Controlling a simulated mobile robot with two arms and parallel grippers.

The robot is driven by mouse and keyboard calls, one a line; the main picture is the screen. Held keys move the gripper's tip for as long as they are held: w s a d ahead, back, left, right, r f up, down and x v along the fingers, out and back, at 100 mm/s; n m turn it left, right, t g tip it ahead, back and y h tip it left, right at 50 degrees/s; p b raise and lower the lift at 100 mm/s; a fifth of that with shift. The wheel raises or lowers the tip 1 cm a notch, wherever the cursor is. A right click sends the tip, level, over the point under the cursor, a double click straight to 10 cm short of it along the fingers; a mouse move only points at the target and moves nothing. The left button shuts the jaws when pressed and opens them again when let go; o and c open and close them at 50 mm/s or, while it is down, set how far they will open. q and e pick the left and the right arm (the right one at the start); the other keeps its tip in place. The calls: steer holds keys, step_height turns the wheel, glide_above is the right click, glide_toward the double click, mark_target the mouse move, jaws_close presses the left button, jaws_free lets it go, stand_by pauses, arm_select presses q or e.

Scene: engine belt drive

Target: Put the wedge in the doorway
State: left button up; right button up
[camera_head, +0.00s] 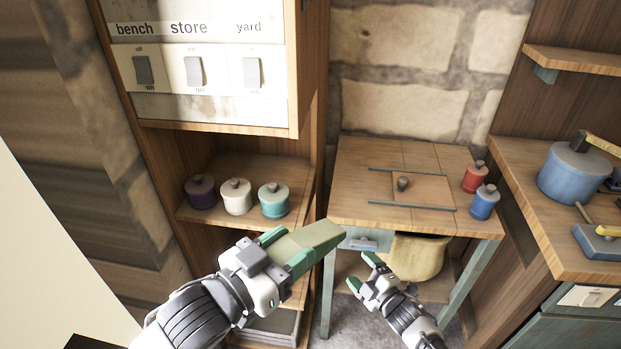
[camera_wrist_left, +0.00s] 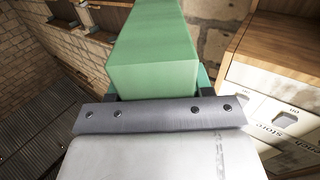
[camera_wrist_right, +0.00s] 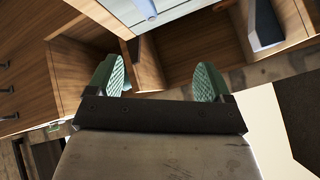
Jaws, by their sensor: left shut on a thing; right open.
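The wedge (camera_head: 312,240) is a long, pale green block. My left gripper (camera_head: 280,252) is shut on it and holds it in the air in front of the shelf unit. The wedge points to the right in the head view. In the left wrist view the wedge (camera_wrist_left: 152,50) shows as a green block reaching away from the fingers. My right gripper (camera_head: 362,272) is open and empty, low in front of the small wooden table. Its two green fingertips stand apart in the right wrist view (camera_wrist_right: 158,80). I cannot make out a doorway in these views.
The small table (camera_head: 350,160) carries red (camera_head: 475,178) and blue (camera_head: 484,204) canisters. A tan pot (camera_head: 416,258) sits beneath it. Three jars stand on the shelf (camera_head: 300,197) below the switch panel (camera_head: 210,108). A workbench (camera_head: 530,215) stands right. A pale surface (camera_head: 40,270) fills the lower left.

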steer(key=w+a+r+n+g+y, duration=0.15)
steer(key=a+r+n+y, duration=0.35)
steer(key=r, duration=0.5)
steer(key=w+a+r+n+g+y, duration=0.1)
steer(key=a+r+n+g+y, duration=0.25)
steer(key=r+n, duration=0.5)
step_height(320, 180, up, 21)
steer(key=n+g+h, duration=0.9)
steer(key=n+h, duration=1)
steer(key=n, duration=1.2)
glide_above(310, 233)
steer(key=shift+d+f, duration=0.1)
steer(key=shift+f, duration=0.2)
step_height(310, 233, down, 11)
steer(key=shift+c, duration=0.5)
